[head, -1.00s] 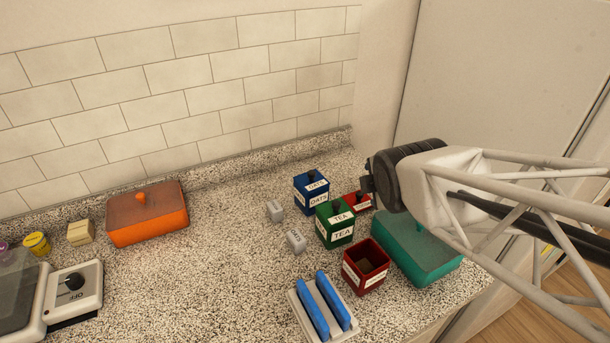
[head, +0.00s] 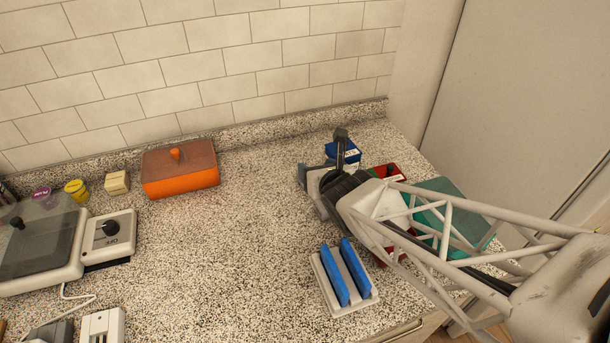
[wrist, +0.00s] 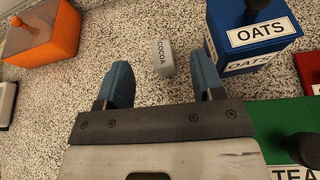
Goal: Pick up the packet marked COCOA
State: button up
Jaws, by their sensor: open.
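The small grey packet marked COCOA (wrist: 162,58) stands on the speckled counter in the wrist view, just ahead of my gripper (wrist: 165,78). My gripper is open, with one blue finger on each side of the view, and the packet lies between their lines, a little nearer the right finger. Nothing is held. In the head view my gripper (head: 322,162) is over the counter, left of the canisters, and hides the packet.
The blue OATS canister (wrist: 252,38) stands close right of the right finger; the green TEA canister (wrist: 275,128) is at lower right. The orange lidded box (wrist: 40,32) is at left. A teal box (head: 462,205) and blue-and-white rack (head: 322,285) flank my arm. Left-centre counter is clear.

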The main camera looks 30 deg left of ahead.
jog(key=f, duration=0.1)
jog(key=s+f+n, duration=0.1)
jog(key=f, duration=0.1)
jog(key=shift+f, duration=0.1)
